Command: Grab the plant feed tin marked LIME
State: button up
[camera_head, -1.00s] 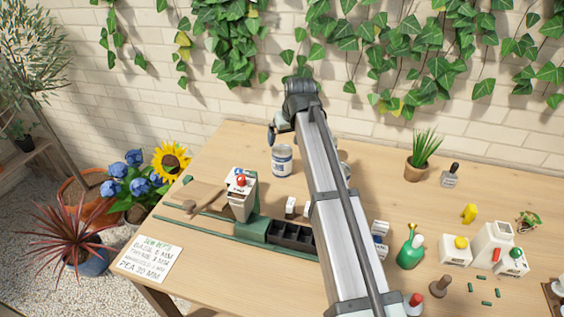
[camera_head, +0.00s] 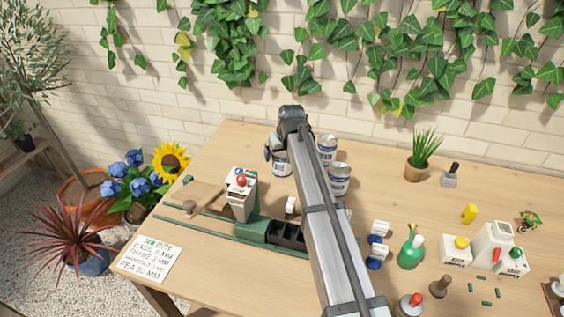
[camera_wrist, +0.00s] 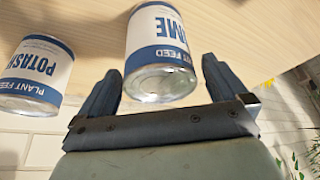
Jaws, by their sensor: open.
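The plant feed tin marked LIME (camera_wrist: 160,45) is white with a blue band; it shows upside down in the wrist view, its label ending in "ME". In the head view the LIME tin (camera_head: 282,164) stands on the table at the back, partly behind my arm. My gripper (camera_wrist: 162,68) is open, with one finger on each side of the tin's near end. In the head view my gripper (camera_head: 272,151) is at the tin's upper left, mostly hidden by the wrist. I cannot tell whether the fingers touch it.
A POTASH tin (camera_wrist: 38,72) stands beside the LIME tin. In the head view two similar tins, one behind (camera_head: 327,148) and one nearer (camera_head: 339,180), stand just right of my arm. The back left tabletop is clear.

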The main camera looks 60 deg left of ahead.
jog(key=shift+x, duration=1.2)
jog(key=c, duration=1.2)
